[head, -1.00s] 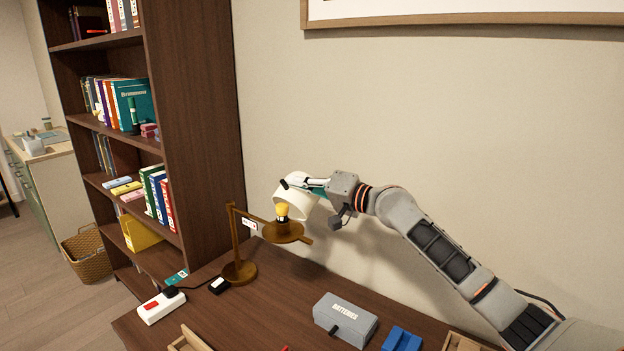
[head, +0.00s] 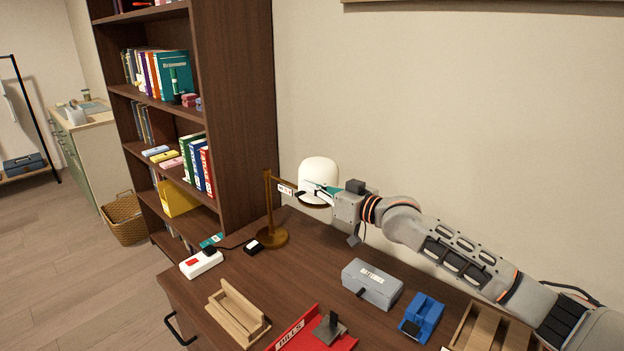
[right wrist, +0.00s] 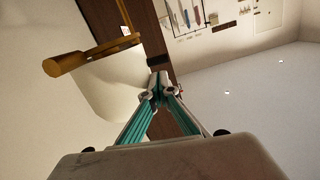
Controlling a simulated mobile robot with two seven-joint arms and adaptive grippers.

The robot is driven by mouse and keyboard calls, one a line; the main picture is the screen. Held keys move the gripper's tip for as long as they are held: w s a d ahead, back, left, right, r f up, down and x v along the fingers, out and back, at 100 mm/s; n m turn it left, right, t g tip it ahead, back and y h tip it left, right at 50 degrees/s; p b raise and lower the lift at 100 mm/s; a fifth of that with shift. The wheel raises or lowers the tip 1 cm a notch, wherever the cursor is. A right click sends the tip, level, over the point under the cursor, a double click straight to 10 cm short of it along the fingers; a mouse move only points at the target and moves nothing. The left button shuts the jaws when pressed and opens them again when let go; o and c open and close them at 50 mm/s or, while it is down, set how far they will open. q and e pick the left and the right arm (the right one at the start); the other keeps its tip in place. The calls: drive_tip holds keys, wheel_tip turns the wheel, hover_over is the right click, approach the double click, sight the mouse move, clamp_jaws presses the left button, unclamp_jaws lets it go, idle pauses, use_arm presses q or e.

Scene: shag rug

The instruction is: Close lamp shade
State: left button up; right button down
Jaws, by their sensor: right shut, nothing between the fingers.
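The desk lamp (head: 269,206) has a brown stand and round base on the desk. Its white domed shade (head: 319,176) sits upright over the lamp's brown holder, and no bulb shows. My right gripper (head: 308,192) is in front of the shade's lower part, its fingers shut and empty. In the right wrist view the shut fingertips (right wrist: 158,90) are close beside the white shade (right wrist: 112,88); I cannot tell whether they touch it. The lamp's brown arm (right wrist: 85,58) shows above the shade there. My left gripper is out of view.
On the desk (head: 310,255) stand a grey batteries box (head: 372,284), a blue holder (head: 421,317), a red bills tray (head: 300,333), a wooden rack (head: 238,312) and a white power strip (head: 201,264). A bookshelf (head: 238,110) rises behind at left.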

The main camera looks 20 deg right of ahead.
drive_tip(key=shift+s+a+f+n, duration=0.1)
drive_tip(key=shift+a+f+n, duration=0.05)
drive_tip(key=shift+f+n, duration=0.3)
drive_tip(key=shift+s+a+f+n, duration=0.1)
drive_tip(key=shift+f+n, duration=0.25)
drive_tip(key=shift+f, duration=0.1)
